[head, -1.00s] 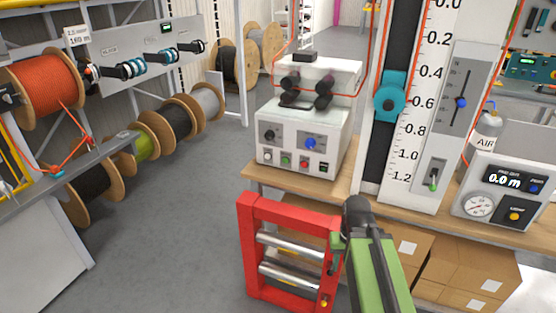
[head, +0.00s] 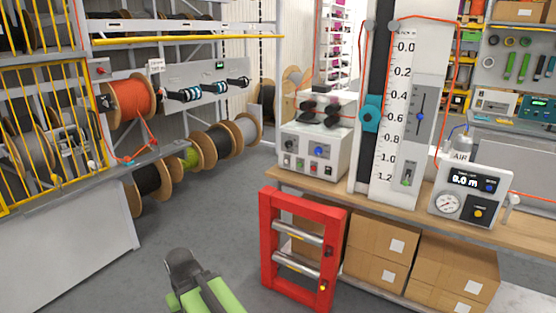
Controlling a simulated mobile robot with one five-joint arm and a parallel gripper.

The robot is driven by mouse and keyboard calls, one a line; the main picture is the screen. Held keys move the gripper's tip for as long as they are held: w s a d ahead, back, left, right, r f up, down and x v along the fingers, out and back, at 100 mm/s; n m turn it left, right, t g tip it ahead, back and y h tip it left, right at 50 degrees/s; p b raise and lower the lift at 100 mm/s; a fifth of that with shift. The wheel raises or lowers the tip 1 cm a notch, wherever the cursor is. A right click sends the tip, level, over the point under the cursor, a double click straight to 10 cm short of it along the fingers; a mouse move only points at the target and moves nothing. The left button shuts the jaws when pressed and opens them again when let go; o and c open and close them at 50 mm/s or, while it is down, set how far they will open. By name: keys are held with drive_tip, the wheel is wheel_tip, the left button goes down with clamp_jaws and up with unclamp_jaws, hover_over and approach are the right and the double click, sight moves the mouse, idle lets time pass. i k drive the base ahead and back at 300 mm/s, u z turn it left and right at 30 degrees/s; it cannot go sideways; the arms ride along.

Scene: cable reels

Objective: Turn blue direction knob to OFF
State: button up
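A blue knob (head: 318,151) sits on the front of the white control box (head: 312,172), on the wooden bench. A dark knob (head: 290,143) is to its left, with a row of small buttons below. The knob's setting and labels are too small to read. My green and dark arm shows at the bottom, left of the red roller frame, well short of the box. The dark end of my gripper (head: 183,268) is seen from behind; its fingers cannot be made out.
A red roller frame (head: 268,240) stands in front of the bench (head: 520,232). A tall scale panel (head: 397,150) and a gauge box (head: 470,197) stand right of the control box. Cable reels (head: 203,148) line the left rack. Grey floor is open at lower left.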

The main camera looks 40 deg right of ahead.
sight(319, 151)
drive_tip(key=z, duration=0.55)
drive_tip(key=i, duration=1.35)
drive_tip(key=u, duration=0.15)
